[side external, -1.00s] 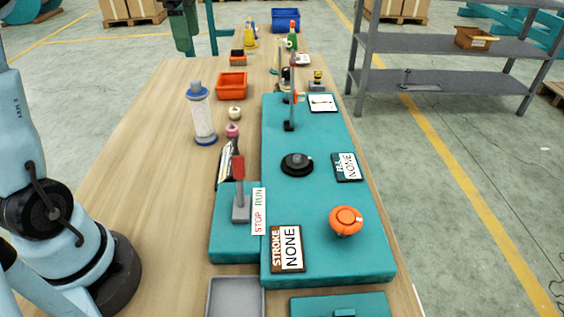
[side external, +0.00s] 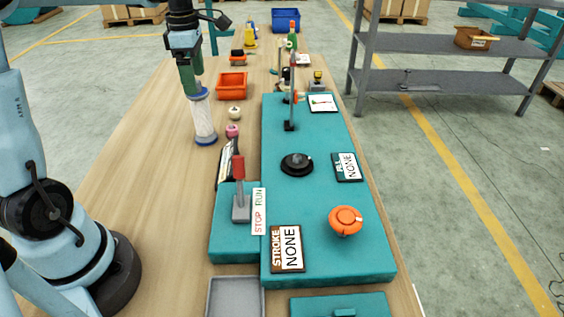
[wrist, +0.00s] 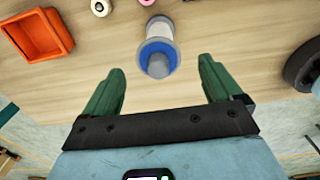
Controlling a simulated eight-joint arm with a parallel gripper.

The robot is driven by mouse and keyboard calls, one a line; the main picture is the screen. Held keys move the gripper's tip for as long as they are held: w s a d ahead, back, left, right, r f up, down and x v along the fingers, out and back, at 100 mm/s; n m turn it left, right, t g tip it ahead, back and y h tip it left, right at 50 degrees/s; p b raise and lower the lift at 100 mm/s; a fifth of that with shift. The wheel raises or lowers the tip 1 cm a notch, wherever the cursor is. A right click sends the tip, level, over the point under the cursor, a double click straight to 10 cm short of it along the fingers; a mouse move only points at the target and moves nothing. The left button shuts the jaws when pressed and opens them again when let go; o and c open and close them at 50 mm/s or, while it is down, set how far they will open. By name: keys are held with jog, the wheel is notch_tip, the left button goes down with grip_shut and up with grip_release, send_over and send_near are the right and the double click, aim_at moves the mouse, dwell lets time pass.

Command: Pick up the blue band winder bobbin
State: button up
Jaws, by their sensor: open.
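The bobbin (side external: 203,120) stands upright on the wooden table, left of the teal machine base. It has a white body with blue bands at top and bottom. My gripper (side external: 196,92) is above it in the side view, its green fingers overlapping the bobbin's top in the picture. In the wrist view the bobbin (wrist: 158,48) shows its blue upper end and grey top knob, ahead of and between the two spread green fingers of my gripper (wrist: 162,78). The gripper is open and nothing is in it.
An orange bin (side external: 232,86) stands behind and right of the bobbin. Small cream (side external: 235,113) and pink (side external: 232,131) spools are close on its right. The teal base (side external: 325,215) carries a lever, an orange knob and signs. Bare table lies to the left.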

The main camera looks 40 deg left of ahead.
aim_at(201, 112)
jog(key=shift+f, duration=1.35)
jog(key=c, duration=1.7)
jog(key=shift+r, duration=0.1)
jog(key=shift+r, duration=0.1)
